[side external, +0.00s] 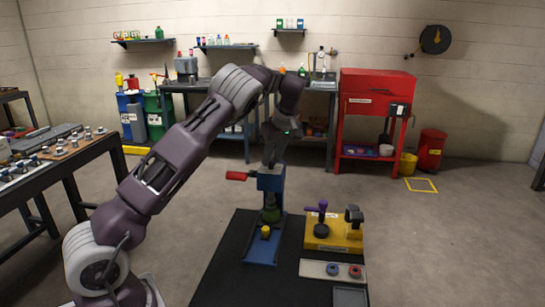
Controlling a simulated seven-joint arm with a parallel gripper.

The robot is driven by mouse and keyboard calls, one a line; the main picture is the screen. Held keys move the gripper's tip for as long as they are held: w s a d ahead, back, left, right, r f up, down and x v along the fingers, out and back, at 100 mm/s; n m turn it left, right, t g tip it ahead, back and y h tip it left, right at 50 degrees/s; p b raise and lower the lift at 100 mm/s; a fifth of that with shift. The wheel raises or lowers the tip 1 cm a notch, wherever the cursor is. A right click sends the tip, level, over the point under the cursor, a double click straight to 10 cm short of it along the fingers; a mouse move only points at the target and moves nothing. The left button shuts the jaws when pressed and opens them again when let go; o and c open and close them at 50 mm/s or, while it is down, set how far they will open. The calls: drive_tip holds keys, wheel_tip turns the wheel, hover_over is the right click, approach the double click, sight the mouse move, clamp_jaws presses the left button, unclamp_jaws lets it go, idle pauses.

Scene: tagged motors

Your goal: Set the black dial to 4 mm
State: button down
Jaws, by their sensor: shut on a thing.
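A blue press (270,182) with a red side handle (237,176) stands on a black mat (225,262). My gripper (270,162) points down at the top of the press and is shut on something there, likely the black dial. The fingers and wrist hide the dial, so its shape and any mm marks cannot be read.
Right of the press is a yellow fixture (335,240) with a purple-topped lever (322,206) and a black clamp (354,214). A pale tray (315,268) holds a red ring and a blue ring. Benches stand left and behind.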

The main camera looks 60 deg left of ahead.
drive_tip(key=shift+f, duration=0.1)
drive_tip(key=c, duration=1.1)
unclamp_jaws()
drive_tip(key=v, duration=0.7)
